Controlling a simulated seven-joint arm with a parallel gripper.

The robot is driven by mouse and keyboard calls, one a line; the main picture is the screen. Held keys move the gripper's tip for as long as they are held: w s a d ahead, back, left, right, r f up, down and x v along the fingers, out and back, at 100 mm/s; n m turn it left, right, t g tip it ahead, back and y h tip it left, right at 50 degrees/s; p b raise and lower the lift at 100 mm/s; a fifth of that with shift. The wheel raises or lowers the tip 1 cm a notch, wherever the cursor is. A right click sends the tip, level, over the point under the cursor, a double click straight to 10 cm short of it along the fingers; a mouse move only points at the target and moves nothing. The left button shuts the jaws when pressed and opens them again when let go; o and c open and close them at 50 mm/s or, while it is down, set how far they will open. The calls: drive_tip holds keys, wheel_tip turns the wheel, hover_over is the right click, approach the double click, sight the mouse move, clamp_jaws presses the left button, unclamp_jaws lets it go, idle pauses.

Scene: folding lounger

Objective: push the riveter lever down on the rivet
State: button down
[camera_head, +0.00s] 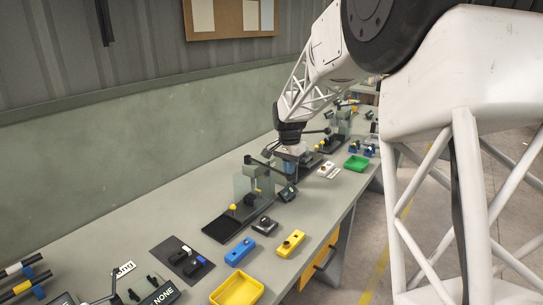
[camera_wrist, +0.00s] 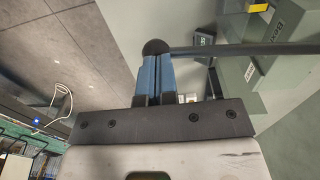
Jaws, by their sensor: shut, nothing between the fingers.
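My gripper shows in the wrist view (camera_wrist: 156,75) with its two blue fingers shut together and nothing between them. A black round knob (camera_wrist: 155,47) on the end of a dark lever bar (camera_wrist: 250,50) lies right at the fingertips. I cannot tell whether they touch. The bar runs to the right, toward a grey-green machine body. In the head view, my gripper (camera_head: 291,153) is low over the bench among the grey-green machines, partly hiding one of them. I cannot make out the rivet in either view.
A nearer grey-green machine (camera_head: 243,187) stands on a black base. Yellow and blue blocks, a yellow tray (camera_head: 238,290) and a green tray (camera_head: 357,162) lie on the grey bench (camera_head: 150,215). The green wall (camera_head: 130,140) runs behind. Some bare bench lies at the left.

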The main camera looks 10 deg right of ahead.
drive_tip(key=shift+f, duration=1.1)
drive_tip(key=shift+r, duration=0.1)
wheel_tip(320, 180, up, 10)
idle(1.3)
drive_tip(key=shift+w+a, duration=0.1)
wheel_tip(320, 180, up, 7)
idle(1.2)
